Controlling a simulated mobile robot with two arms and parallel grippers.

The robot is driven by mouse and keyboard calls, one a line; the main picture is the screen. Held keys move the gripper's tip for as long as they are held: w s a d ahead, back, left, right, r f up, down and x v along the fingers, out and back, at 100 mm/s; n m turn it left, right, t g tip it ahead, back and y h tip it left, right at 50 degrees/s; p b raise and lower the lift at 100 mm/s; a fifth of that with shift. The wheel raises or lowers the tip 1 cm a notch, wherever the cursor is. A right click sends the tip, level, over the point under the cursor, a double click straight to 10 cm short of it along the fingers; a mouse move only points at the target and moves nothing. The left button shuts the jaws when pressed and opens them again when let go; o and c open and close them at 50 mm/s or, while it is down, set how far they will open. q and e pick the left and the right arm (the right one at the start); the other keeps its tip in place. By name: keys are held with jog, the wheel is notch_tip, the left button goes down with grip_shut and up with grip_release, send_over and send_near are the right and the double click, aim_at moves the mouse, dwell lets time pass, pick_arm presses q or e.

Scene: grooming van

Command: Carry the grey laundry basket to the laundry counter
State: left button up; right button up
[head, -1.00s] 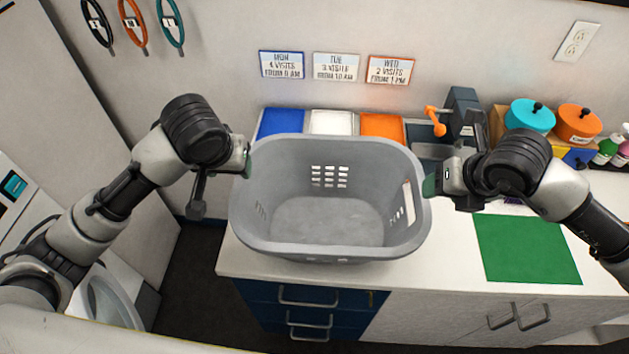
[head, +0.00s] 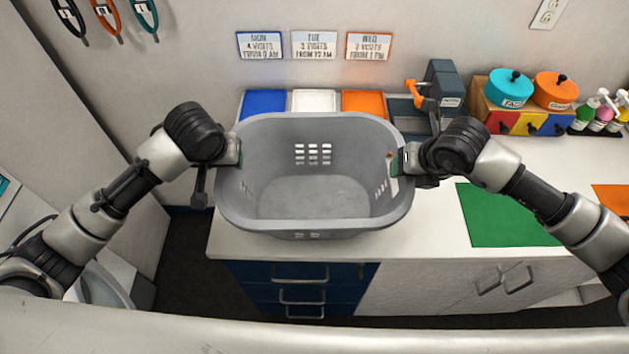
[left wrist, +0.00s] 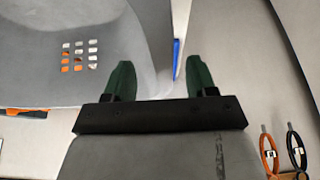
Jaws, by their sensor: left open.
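The grey laundry basket (head: 312,215) is upright and empty over the left part of the white counter (head: 430,235), close to its front edge. My left gripper (head: 238,152) is at the basket's left rim. In the left wrist view my left gripper (left wrist: 158,78) is open, with the edge of the basket (left wrist: 110,45) between its two green fingers, and a gap shows beside the wall. My right gripper (head: 402,160) is at the right rim, by the handle slot; its jaws are too hidden to tell open from shut.
Blue, white and orange trays (head: 365,101) lie behind the basket. A dark clamp-like device (head: 443,85), drawers with canisters (head: 530,118) and pump bottles (head: 603,115) stand at the back right. A green mat (head: 505,215) lies right of the basket. Blue drawers (head: 300,285) are below.

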pick_arm(q)
jog(key=shift+x, duration=1.45)
pick_arm(e)
jog(key=shift+x, duration=1.5)
pick_arm(q)
jog(key=shift+w, duration=0.1)
jog(key=shift+r, duration=0.1)
pick_arm(e)
jog(key=shift+r, duration=0.1)
pick_arm(q)
grip_shut()
pick_arm(e)
grip_shut()
